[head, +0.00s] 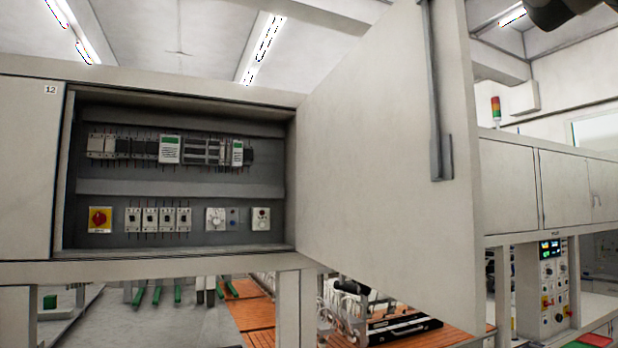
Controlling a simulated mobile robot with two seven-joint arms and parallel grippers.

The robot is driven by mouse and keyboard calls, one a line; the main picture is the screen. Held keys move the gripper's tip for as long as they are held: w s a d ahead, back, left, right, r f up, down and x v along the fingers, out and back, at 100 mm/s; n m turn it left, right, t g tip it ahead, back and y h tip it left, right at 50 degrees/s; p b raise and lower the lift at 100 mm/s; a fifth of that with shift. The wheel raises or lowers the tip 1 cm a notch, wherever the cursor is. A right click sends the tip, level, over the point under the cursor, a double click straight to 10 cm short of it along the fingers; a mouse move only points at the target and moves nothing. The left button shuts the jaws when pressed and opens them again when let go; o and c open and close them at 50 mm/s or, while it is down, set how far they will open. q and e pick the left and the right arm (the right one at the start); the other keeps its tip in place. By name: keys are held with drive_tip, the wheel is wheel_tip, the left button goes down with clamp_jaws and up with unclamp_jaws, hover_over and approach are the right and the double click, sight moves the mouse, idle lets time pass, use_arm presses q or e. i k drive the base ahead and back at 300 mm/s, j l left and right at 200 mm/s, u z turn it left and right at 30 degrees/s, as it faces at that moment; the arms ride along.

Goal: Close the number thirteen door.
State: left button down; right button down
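A large pale grey cabinet door (385,150) stands wide open. It runs from the right side of an open cabinet (180,187) out towards me. A vertical dark grey bar (437,90) is fixed near its free edge. No number shows on the face I see, so I cannot read whether it is thirteen. The closed door to the left (25,170) carries a label "12" (50,90). The open cabinet holds rows of breakers and a red rotary switch on a yellow plate (100,219). Neither of my grippers can be made out in the head view.
More closed cabinet doors (510,185) run on to the right, partly hidden behind the open door. Below are a grey work surface (150,318), orange slatted panels (262,315) and a control panel (553,290). A dark, cut-off shape (560,12) is at the top right.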

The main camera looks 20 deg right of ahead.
sight(371, 207)
drive_tip(key=i+l, duration=0.1)
drive_tip(key=l, duration=0.3)
drive_tip(key=i+l, duration=0.15)
drive_tip(key=l, duration=0.3)
drive_tip(key=i+l, duration=0.1)
drive_tip(key=l, duration=0.3)
drive_tip(key=i+l, duration=0.15)
drive_tip(key=l, duration=0.25)
drive_tip(key=i+l, duration=0.1)
drive_tip(key=l, duration=0.35)
drive_tip(key=j+u, duration=0.05)
